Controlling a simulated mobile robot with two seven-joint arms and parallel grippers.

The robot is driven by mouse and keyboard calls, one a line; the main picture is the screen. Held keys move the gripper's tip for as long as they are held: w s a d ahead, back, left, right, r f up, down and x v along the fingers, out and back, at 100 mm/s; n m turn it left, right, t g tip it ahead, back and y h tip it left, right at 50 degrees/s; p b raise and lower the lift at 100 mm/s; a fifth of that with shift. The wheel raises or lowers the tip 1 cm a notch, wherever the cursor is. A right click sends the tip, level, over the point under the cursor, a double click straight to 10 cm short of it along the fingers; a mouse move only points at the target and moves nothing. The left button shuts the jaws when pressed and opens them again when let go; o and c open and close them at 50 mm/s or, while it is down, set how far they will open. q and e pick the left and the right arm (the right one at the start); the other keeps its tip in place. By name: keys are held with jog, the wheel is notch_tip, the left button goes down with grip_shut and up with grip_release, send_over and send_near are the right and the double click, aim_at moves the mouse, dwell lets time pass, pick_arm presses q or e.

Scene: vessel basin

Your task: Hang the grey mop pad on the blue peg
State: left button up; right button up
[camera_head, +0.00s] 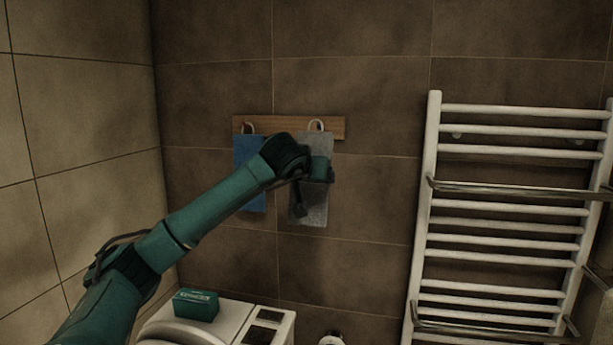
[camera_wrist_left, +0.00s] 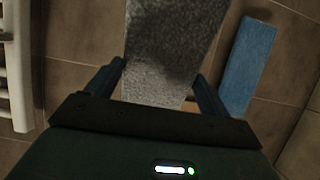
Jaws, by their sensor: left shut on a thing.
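The grey mop pad (camera_head: 317,206) hangs upright against a wooden rail (camera_head: 280,124) on the tiled wall. A pale loop (camera_head: 317,126) at its top overlaps the rail; I cannot tell whether it is around a peg. No blue peg can be made out. My left gripper (camera_head: 322,170) is at the pad's upper part, its fingertips hidden in the head view. In the left wrist view the grey pad (camera_wrist_left: 165,45) runs between the fingers of my left gripper (camera_wrist_left: 160,85), which is shut on it. My right gripper is not in view.
A blue pad (camera_head: 256,200) hangs left of the grey one, partly behind my arm; it also shows in the left wrist view (camera_wrist_left: 249,65). A white towel radiator (camera_head: 432,190) stands right. A green box (camera_head: 196,305) lies on a white appliance (camera_head: 232,327) below.

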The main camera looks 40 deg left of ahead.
pick_arm(q)
jog(key=shift+w+a+f+p, duration=0.1)
jog(key=shift+w+a, duration=0.2)
jog(key=shift+w, duration=0.25)
jog(key=shift+w+a+p, duration=0.1)
jog(key=shift+w+a, duration=0.15)
jog(key=shift+w, duration=0.25)
jog(key=shift+w+a+f+p, duration=0.1)
jog(key=shift+w+a, duration=0.2)
jog(key=shift+w, duration=0.25)
jog(key=shift+w+a+f+p, duration=0.35)
jog(key=shift+w+f+p, duration=0.15)
jog(key=shift+p, duration=0.1)
jog(key=o, duration=1)
jog(key=shift+s, duration=0.1)
